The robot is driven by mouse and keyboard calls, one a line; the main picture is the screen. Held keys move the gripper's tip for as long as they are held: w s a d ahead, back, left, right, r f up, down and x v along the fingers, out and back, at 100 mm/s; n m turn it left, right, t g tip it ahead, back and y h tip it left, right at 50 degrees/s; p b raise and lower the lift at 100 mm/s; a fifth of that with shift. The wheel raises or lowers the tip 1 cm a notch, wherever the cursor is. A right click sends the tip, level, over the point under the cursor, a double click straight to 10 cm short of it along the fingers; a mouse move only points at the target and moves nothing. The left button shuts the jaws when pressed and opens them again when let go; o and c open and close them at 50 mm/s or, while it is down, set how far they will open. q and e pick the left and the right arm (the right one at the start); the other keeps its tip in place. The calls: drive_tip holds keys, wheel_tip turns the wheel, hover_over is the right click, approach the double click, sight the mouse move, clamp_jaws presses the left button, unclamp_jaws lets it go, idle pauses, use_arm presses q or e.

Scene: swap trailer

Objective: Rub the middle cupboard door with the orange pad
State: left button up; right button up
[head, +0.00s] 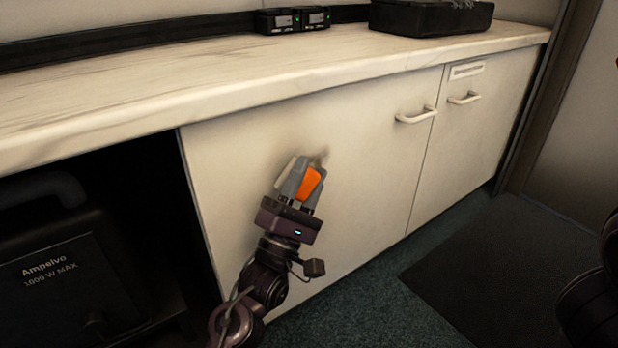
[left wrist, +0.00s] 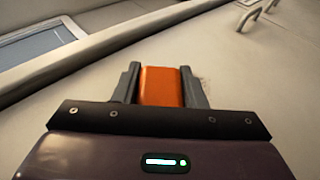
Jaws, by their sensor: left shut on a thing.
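My left gripper (head: 301,179) is shut on the orange pad (head: 311,186) and holds it up at the pale middle cupboard door (head: 370,165). In the left wrist view the orange pad (left wrist: 162,86) sits between the two grey fingers. The pad is close to the door face; I cannot tell whether it touches. A faint dark smudge shows on the door just beyond the fingertips. The door is closed, with a white handle (head: 416,115) at its upper right. Part of my right arm shows at the right edge, but its gripper is out of view.
A marble-look counter (head: 200,85) runs above the door. On it stand small black chargers (head: 293,20) and a black tray (head: 430,18). An open dark bay with a black Ampelvo unit (head: 60,260) is at left. A dark mat (head: 500,270) lies on the floor at right.

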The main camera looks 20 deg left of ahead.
use_arm(q)
drive_tip(key=shift+w+a, duration=0.5)
drive_tip(key=shift+a, duration=0.15)
drive_tip(key=shift+w+d+p, duration=0.1)
drive_tip(key=shift+p, duration=0.2)
